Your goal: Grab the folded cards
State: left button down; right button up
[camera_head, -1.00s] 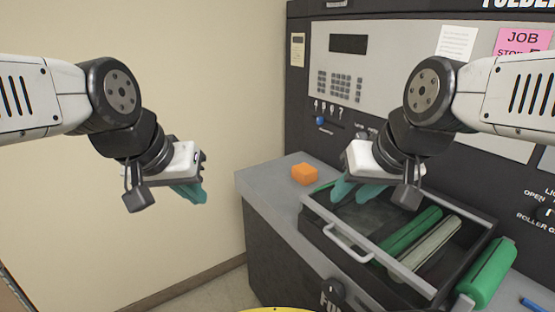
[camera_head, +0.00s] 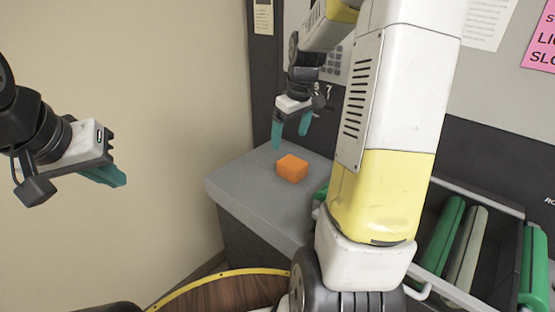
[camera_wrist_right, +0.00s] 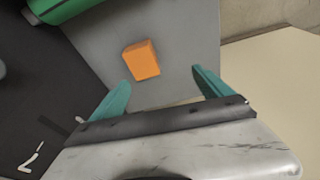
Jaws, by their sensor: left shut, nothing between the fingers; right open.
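A small orange block (camera_head: 292,168) lies on the grey ledge (camera_head: 250,190) of the machine; I cannot tell whether it is the folded cards. My right gripper (camera_head: 291,140) is open and empty, its teal fingers spread above and just behind the block. In the right wrist view the orange block (camera_wrist_right: 141,59) shows beyond the fingertips and between their lines, not touched by the fingers (camera_wrist_right: 159,76). My left gripper (camera_head: 118,180) is shut and empty, in front of the bare wall at the left.
An open dark tray with green rollers (camera_head: 440,237) and a pale roller (camera_head: 466,245) stands right of the ledge, partly hidden by my right arm. The machine's upright panel (camera_head: 490,80) rises behind. The ledge around the block is clear.

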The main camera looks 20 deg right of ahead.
jog(key=n, duration=0.1)
send_over(292, 162)
jog(key=s, duration=0.2)
jog(key=shift+g, duration=0.4)
jog(key=f, duration=0.6)
jog(key=shift+w+d+f, duration=0.15)
jog(key=shift+w+f, duration=0.1)
jog(key=shift+f, duration=0.15)
jog(key=shift+w+f, duration=0.2)
jog(key=shift+f, duration=1.1)
jog(key=shift+w+f, duration=0.2)
jog(key=shift+f, duration=1.15)
jog(key=shift+w+f, duration=0.2)
jog(key=shift+f, duration=1.1)
jog(key=shift+f, duration=0.2)
jog(key=c, duration=1.7)
jog(key=shift+c, duration=0.2)
